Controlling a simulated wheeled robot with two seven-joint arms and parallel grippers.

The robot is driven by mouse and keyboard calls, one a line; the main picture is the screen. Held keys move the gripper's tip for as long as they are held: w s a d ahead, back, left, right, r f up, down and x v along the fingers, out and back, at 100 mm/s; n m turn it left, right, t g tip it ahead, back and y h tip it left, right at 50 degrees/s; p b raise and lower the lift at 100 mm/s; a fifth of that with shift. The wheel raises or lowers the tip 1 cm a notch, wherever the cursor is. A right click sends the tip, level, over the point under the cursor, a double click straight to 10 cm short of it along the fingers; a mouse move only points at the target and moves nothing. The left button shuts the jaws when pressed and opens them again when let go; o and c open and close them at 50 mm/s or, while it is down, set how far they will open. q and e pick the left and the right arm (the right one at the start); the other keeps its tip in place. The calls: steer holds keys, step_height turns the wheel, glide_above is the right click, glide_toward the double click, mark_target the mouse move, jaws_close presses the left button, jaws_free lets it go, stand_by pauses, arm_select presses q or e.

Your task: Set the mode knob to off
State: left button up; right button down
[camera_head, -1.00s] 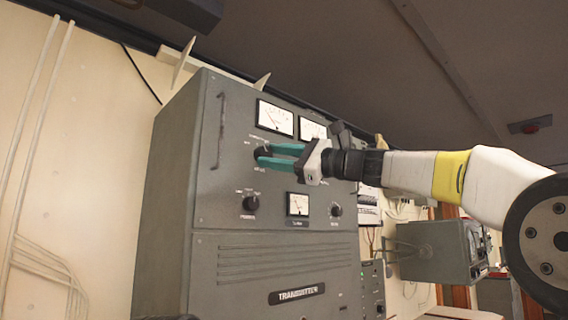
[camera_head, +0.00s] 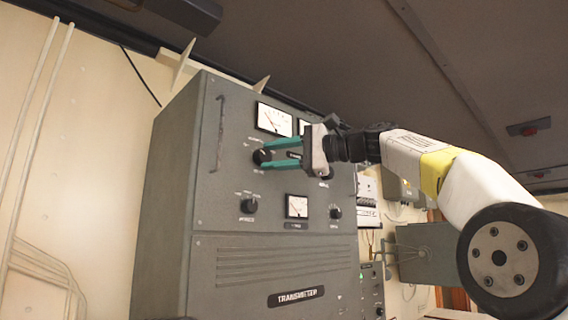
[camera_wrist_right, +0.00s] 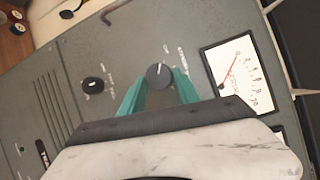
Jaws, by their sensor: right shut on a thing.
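The black round knob (camera_head: 259,156) at the upper left of the grey transmitter cabinet's front is between my right gripper's teal fingertips (camera_head: 264,157). In the right wrist view the same knob (camera_wrist_right: 157,76) shows a white pointer line facing up and slightly right. The gripper (camera_wrist_right: 158,83) is shut on the knob, a finger on each side. The small white lettering around the knob is too small to read, so I cannot tell which position it points at. My left gripper is not in view.
The grey cabinet (camera_head: 165,200) also carries a white dial meter (camera_head: 274,118) above the knob, a lower-left knob (camera_head: 249,204), a small meter (camera_head: 297,207) and a lower-right knob (camera_head: 335,212). A vertical handle (camera_head: 219,132) stands out left of the gripped knob.

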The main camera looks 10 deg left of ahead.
steer(key=shift+f, duration=0.1)
steer(key=c, duration=0.9)
jaws_free()
steer(key=d, duration=0.2)
steer(key=s+d, duration=0.1)
steer(key=d, duration=0.4)
steer(key=shift+s+d, duration=0.25)
steer(key=shift+d, duration=0.05)
